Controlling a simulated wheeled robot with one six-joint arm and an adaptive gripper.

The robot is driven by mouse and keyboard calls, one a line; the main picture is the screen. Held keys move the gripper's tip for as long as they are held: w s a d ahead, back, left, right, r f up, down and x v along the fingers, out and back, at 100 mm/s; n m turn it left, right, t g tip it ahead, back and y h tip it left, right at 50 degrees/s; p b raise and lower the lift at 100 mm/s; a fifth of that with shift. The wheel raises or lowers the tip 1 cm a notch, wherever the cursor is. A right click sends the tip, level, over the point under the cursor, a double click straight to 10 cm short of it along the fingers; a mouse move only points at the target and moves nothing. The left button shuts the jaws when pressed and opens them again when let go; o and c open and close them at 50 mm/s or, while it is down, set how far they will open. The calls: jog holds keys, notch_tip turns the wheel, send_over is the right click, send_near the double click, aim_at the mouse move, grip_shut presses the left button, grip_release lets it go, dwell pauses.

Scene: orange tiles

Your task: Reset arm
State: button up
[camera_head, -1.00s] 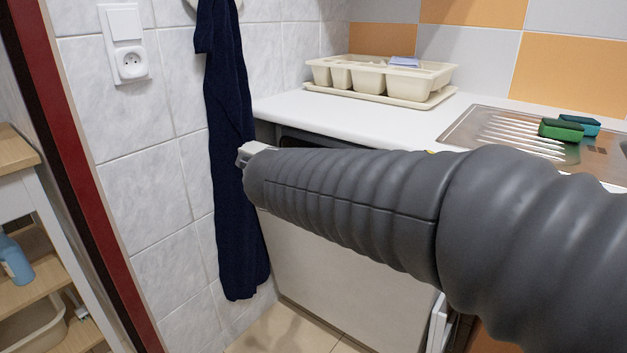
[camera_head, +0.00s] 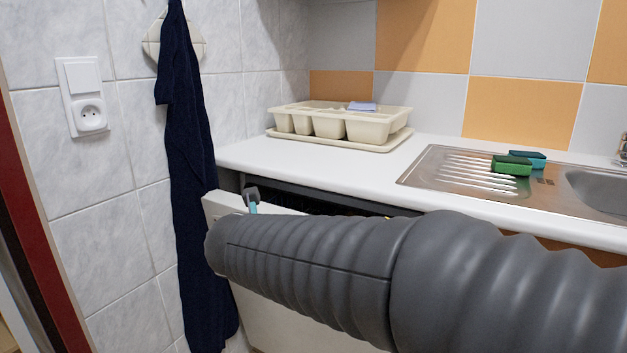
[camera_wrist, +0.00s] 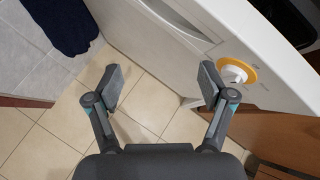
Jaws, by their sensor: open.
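My dark grey arm crosses the lower right of the head view. Only a small part of my gripper (camera_head: 252,197) shows past its end, in front of the dark gap under the white counter (camera_head: 240,155). In the wrist view my gripper (camera_wrist: 164,85) is open, its two dark fingers wide apart with nothing between them. Tiled floor (camera_wrist: 150,100) shows beyond and between the fingers. A white appliance front (camera_wrist: 180,55) with a white knob in an orange ring (camera_wrist: 236,71) lies beyond the right finger.
A dark blue towel (camera_head: 190,150) hangs on the tiled wall, and also shows in the wrist view (camera_wrist: 68,22). A cream cutlery tray (camera_head: 340,122) stands on the counter. Green sponge (camera_head: 511,165) and teal sponge (camera_head: 530,157) lie on the steel sink (camera_head: 440,170). A wall socket (camera_head: 90,116) is left.

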jog(key=s+d+f+n+g, duration=0.2)
jog(key=s+d+f+n, duration=0.2)
jog(key=s+d+n, duration=0.7)
jog(key=s+d+f+n+g+y, duration=0.1)
jog(key=s+d+f+n+g, duration=0.2)
jog(key=s+d+n, duration=0.9)
jog(key=shift+f+n, duration=0.45)
jog(key=shift+n, duration=4.75)
